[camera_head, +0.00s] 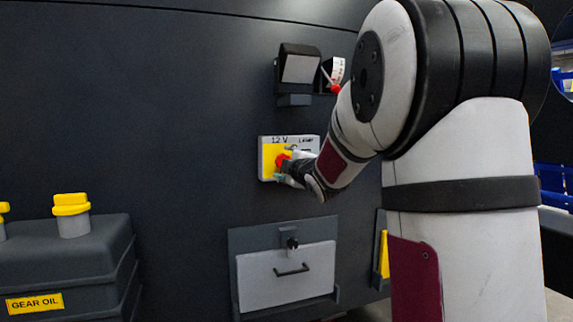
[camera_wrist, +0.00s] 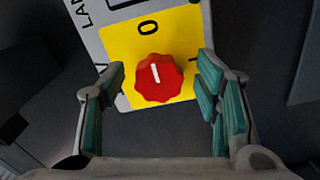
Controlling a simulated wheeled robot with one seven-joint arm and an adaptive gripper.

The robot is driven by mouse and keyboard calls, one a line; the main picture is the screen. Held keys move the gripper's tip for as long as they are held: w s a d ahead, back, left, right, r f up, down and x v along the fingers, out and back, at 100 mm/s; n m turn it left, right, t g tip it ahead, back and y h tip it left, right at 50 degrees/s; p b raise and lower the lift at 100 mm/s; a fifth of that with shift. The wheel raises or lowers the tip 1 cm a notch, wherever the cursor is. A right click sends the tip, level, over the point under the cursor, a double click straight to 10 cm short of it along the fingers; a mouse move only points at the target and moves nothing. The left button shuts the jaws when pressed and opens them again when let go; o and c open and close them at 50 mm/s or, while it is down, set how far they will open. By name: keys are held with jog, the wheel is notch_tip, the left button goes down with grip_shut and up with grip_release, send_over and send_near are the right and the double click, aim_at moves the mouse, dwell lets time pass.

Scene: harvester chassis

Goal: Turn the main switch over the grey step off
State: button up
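The main switch is a red knob (camera_head: 283,160) on a yellow plate marked 12 V, on the dark wall. In the wrist view the knob (camera_wrist: 160,90) has a short white mark pointing roughly towards the 0; another mark at the right of the plate is partly hidden by a finger. My gripper (camera_wrist: 162,82) is open, with teal finger pads left and right of the knob and gaps visible on both sides. In the head view my gripper (camera_head: 290,171) is at the switch plate. Below is a light grey panel (camera_head: 275,285) with a dark handle, perhaps the grey step.
A dark lamp-like box (camera_head: 299,68) is above the switch, with a red-tipped lever (camera_head: 335,87) beside it. A dark gear oil tank (camera_head: 95,255) with a yellow cap (camera_head: 70,204) stands at lower left. The wall left of the switch is clear.

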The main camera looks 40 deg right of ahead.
jog(key=v, duration=1.2)
dwell(0.3)
